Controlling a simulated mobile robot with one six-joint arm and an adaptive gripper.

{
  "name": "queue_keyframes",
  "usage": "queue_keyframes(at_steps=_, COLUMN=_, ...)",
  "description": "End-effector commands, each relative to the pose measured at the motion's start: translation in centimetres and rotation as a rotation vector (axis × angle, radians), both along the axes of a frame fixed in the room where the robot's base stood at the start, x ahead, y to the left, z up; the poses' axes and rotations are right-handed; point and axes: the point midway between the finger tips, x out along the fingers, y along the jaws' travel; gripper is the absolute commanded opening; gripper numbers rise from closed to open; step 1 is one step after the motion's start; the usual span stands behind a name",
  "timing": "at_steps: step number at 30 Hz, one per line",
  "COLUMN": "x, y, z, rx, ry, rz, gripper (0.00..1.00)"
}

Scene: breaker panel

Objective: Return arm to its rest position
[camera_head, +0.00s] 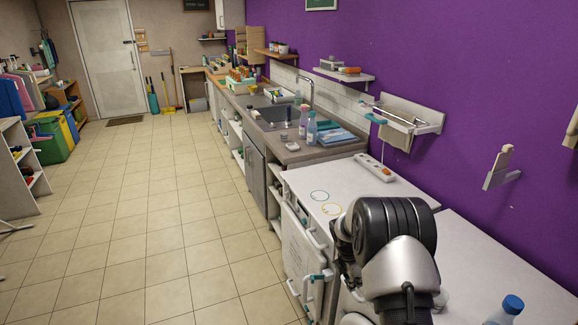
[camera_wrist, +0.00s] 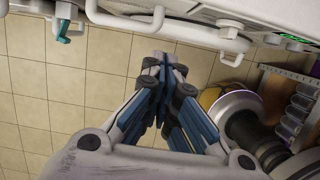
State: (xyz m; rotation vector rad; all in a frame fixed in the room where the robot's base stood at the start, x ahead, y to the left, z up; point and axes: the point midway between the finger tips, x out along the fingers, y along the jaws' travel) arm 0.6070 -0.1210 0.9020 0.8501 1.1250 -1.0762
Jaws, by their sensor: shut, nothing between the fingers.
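My gripper (camera_wrist: 165,68) shows in the wrist view with its blue-grey fingers shut together and nothing between them. It hangs over the tiled floor, apart from the white cabinet front (camera_wrist: 185,30) at the top of that view. In the head view my arm (camera_head: 392,245) is bent in front of the white cabinet (camera_head: 302,245) at the lower right. My gripper cannot be made out there.
White bar handles (camera_wrist: 130,18) stick out from the cabinet front near my gripper. A teal-tipped handle (camera_head: 318,276) is on the cabinet. A blue-capped bottle (camera_head: 508,308) stands at the lower right. The tiled floor (camera_head: 150,220) to the left is clear.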

Motion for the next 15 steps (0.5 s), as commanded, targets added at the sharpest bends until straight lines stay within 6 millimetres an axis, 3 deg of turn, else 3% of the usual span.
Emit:
queue_keyframes(at_steps=4, x=-0.6, y=0.9, z=5.9, rx=0.021, ry=-0.067, rz=-0.135, gripper=0.00)
queue_keyframes(at_steps=8, x=-2.9, y=2.2, z=12.8, rx=0.062, ry=-0.147, rz=-0.338, gripper=0.00)
queue_keyframes(at_steps=15, x=-10.1, y=5.0, z=23.4, rx=0.166, ry=-0.279, rz=-0.719, gripper=0.00)
